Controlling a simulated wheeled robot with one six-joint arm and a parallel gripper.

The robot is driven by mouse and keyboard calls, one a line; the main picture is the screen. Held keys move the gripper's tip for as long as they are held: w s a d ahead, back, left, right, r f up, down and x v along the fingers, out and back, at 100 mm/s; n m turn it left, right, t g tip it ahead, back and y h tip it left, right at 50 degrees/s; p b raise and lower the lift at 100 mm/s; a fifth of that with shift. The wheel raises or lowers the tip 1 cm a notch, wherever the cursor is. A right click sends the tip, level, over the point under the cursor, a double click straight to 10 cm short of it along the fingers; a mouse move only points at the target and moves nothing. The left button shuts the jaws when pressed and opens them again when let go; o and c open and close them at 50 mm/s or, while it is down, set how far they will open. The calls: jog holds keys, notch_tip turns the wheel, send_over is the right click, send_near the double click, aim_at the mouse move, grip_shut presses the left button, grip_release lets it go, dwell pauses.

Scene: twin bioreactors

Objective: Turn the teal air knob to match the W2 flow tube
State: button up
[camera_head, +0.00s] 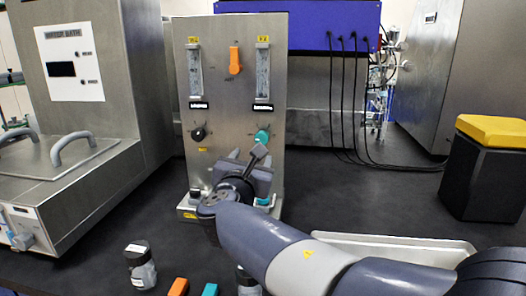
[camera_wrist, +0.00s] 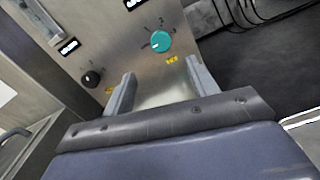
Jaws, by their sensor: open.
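The teal air knob (camera_head: 262,135) is on the lower right of the upright steel panel (camera_head: 231,108), with my gripper (camera_head: 257,158) just below it. In the wrist view the teal knob (camera_wrist: 160,41) is round with a white pointer mark towards its left side and printed scale marks around it. My gripper (camera_wrist: 162,88) is open there, its two fingers apart and empty, with the knob beyond the fingertips and not between them. The right flow tube (camera_head: 263,72) stands above the teal knob; its float level is too small to read.
A black knob (camera_head: 198,134) sits left of the teal one, under the left flow tube (camera_head: 195,73). A lidded jar (camera_head: 140,265) and a yellow-topped black bin (camera_head: 488,165) stand on the dark bench.

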aim_at(261, 140)
jog(key=w, duration=0.3)
jog(key=w+d, duration=0.1)
jog(key=w, duration=0.3)
jog(key=w+d, duration=0.1)
jog(key=w, duration=0.2)
jog(key=shift+w, duration=0.15)
jog(key=c, duration=1)
